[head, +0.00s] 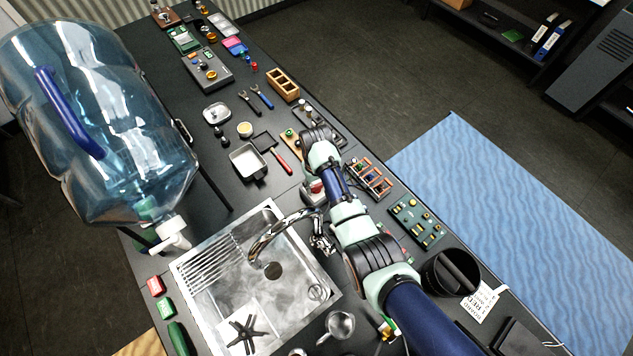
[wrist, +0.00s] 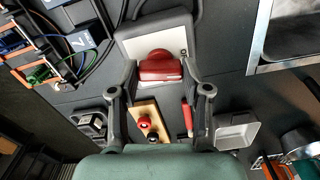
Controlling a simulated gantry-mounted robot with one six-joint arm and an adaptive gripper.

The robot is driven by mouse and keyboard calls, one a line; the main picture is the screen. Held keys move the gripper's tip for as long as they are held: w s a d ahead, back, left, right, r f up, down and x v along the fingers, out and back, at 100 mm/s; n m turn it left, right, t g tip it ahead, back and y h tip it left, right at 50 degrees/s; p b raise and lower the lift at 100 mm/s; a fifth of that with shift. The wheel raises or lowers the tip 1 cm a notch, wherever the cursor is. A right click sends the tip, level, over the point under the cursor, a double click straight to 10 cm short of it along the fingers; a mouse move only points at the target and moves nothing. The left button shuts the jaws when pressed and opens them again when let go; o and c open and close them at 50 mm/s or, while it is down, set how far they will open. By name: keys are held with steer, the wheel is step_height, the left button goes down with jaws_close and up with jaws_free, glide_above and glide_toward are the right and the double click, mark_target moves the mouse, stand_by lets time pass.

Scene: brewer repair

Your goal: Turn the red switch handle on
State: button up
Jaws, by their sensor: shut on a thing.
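The red switch handle (wrist: 160,69) sits on a pale switch plate with a grey box (wrist: 165,42) around it. In the wrist view the handle lies crosswise, and a rounded red part shows just above it. My gripper (wrist: 160,72) is shut on the handle, with one dark fingertip at each end. In the head view the red handle (head: 316,186) shows small on its pale box (head: 311,196), left of my arm. My fingertips are hard to make out there, as my arm's wrist partly covers that area.
A steel sink (head: 255,285) with a tap (head: 275,228) is close to the box. A red-handled tool (head: 281,163), a square pan (head: 247,162) and a wooden block with knobs (wrist: 150,122) lie nearby. Cables run beside the box.

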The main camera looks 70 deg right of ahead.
mark_target(316, 185)
steer(key=m+p, duration=0.1)
steer(key=m, duration=0.3)
steer(key=shift+r+m+p, duration=0.1)
steer(key=shift+m+p, duration=0.2)
steer(key=m+p, duration=0.1)
steer(key=m, duration=0.2)
steer(key=shift+m, duration=0.3)
steer(key=m, duration=0.3)
steer(key=shift+m, duration=0.3)
steer(key=shift+m+p, duration=0.5)
steer(key=shift+m, duration=1.4)
steer(key=o, duration=1.2)
steer(key=shift+c, duration=0.2)
step_height(316, 185, up, 12)
